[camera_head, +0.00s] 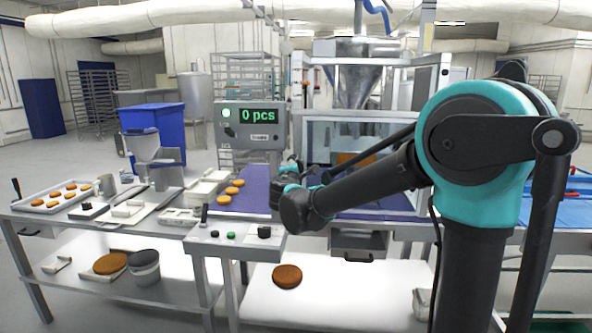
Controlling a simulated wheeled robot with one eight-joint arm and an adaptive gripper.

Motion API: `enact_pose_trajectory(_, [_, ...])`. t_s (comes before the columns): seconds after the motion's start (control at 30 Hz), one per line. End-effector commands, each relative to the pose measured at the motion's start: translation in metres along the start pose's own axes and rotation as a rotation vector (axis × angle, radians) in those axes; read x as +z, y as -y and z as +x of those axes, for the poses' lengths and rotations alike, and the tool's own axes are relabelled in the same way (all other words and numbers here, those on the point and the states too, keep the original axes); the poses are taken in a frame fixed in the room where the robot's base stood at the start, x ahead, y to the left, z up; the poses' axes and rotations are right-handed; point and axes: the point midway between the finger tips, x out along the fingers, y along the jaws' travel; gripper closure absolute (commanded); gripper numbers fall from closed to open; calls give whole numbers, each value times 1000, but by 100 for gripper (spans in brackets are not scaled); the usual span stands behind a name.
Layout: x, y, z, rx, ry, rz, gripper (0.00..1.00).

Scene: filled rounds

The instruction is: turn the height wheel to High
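I cannot pick out the height wheel or a High mark for certain. A control box (236,242) at the front of the line carries a small lever, several buttons and a dark knob (264,232). A grey panel (250,125) behind it shows "0 pcs" in green. My teal and black arm reaches from the right to the middle of the line. My gripper is at its far end, beside the purple belt (255,180), mostly hidden behind my own wrist. Its fingers cannot be made out, and nothing held shows.
A hopper (358,75) stands above a glazed machine housing (355,140). Several round orange-brown pieces (232,190) lie on the belt's left end. A tray (60,198) of such pieces, a scale and tools crowd the left table.

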Motion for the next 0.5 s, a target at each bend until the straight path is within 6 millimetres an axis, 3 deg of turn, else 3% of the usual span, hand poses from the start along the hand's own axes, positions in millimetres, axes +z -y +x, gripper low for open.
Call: enact_pose_trajectory(0.5, [1, 4, 0, 4, -29, 490, 80])
